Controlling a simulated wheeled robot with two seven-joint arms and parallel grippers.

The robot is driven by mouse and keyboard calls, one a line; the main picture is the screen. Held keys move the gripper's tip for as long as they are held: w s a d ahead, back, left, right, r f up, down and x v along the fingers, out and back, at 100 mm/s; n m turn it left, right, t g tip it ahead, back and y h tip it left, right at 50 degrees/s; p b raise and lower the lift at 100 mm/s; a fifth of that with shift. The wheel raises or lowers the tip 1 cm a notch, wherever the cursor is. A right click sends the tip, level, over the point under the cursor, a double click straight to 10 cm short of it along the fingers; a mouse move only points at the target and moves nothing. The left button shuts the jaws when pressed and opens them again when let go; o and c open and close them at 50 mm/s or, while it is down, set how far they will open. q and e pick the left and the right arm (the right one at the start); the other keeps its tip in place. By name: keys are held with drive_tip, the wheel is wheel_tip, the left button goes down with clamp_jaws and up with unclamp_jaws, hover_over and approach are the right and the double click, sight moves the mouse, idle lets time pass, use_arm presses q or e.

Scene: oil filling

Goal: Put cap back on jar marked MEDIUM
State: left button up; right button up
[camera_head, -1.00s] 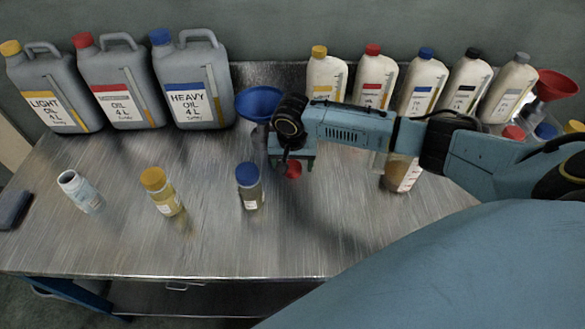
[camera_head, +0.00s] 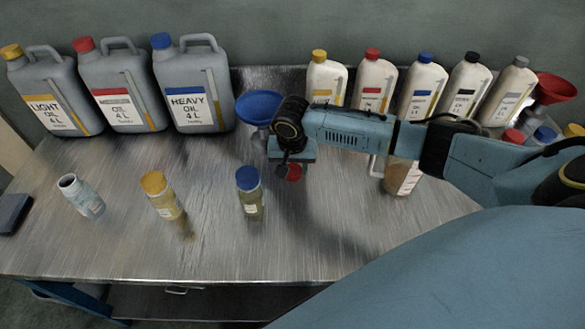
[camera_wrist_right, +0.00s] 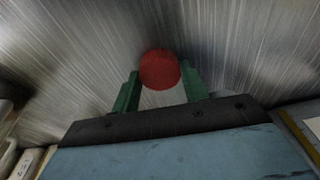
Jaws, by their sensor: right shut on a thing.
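A small open jar (camera_head: 83,196) with a pale label stands tilted in the picture at the left of the table; its top is bare and its label is too small to read. My right gripper (camera_head: 291,168) is shut on a red cap (camera_head: 294,173) and holds it above the metal table, right of the blue-capped jar. The red cap (camera_wrist_right: 160,70) also shows between the green fingers of my right gripper (camera_wrist_right: 160,84) in the right wrist view. My left gripper is not in view.
A yellow-capped jar (camera_head: 162,195) and a blue-capped jar (camera_head: 250,190) stand between the open jar and my right gripper. A blue funnel (camera_head: 259,107), large oil cans (camera_head: 116,88) and several bottles (camera_head: 373,82) line the back. The table's front middle is clear.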

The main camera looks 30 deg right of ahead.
sight(292, 170)
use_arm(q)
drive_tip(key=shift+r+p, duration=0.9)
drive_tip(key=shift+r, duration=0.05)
use_arm(e)
wheel_tip(292, 170, up, 10)
drive_tip(key=s+a+r+n+y, duration=0.1)
drive_tip(key=s+a+r+n, duration=0.4)
drive_tip(key=a+r, duration=0.4)
drive_tip(key=shift+r+n, duration=0.55)
drive_tip(key=shift+n, duration=0.35)
drive_tip(key=shift+s, duration=0.1)
